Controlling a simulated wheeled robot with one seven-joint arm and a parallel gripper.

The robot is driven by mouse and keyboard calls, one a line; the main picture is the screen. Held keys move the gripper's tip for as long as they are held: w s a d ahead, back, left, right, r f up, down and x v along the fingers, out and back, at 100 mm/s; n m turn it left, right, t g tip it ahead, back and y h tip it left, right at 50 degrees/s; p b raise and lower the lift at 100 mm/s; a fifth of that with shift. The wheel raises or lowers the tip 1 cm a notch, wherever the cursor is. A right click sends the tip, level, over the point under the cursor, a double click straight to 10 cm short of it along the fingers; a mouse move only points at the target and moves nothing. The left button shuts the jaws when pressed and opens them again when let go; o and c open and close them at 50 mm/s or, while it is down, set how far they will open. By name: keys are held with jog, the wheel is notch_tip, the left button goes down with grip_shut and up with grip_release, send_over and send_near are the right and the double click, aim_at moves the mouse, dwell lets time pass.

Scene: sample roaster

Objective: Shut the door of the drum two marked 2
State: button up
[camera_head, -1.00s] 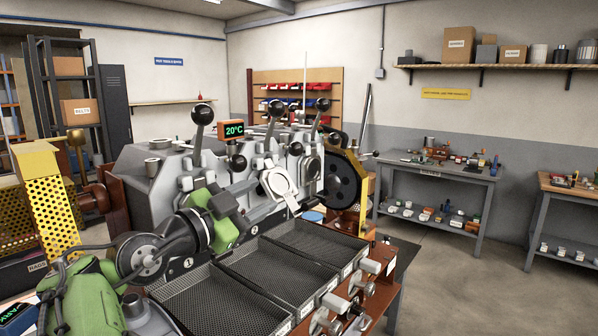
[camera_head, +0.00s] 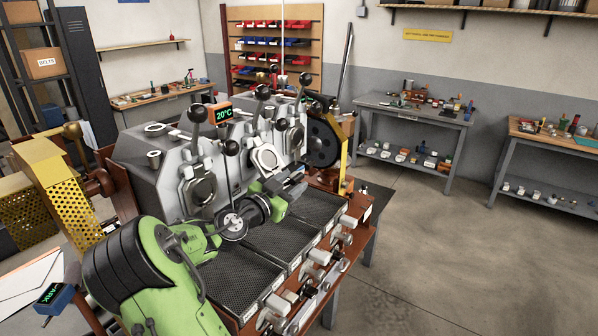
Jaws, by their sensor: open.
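The roaster is a grey metal machine with several drum fronts in a row. The middle drum front, which I take as drum two (camera_head: 239,140), has a pale round door (camera_head: 265,159) that looks swung out from the front; its exact angle is hard to tell. I cannot read a number 2 on it. My gripper (camera_head: 297,181) is open and empty, just right of and below that door, above the back of the trays. I cannot tell whether it touches the door. My green and black arm hides part of the lower roaster front.
The near-left drum has a round door (camera_head: 202,186); another drum door (camera_head: 297,138) is at the right. Black-knobbed levers (camera_head: 263,92) rise above. Mesh trays (camera_head: 235,276) lie in front. A black wheel (camera_head: 323,139) stands at the right end. The floor at right is clear.

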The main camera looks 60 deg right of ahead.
aim_at(302, 176)
jog(key=d, duration=0.4)
jog(key=shift+s+p, duration=0.3)
jog(key=shift+p, duration=0.05)
grip_shut()
jog(key=shift+f, duration=0.1)
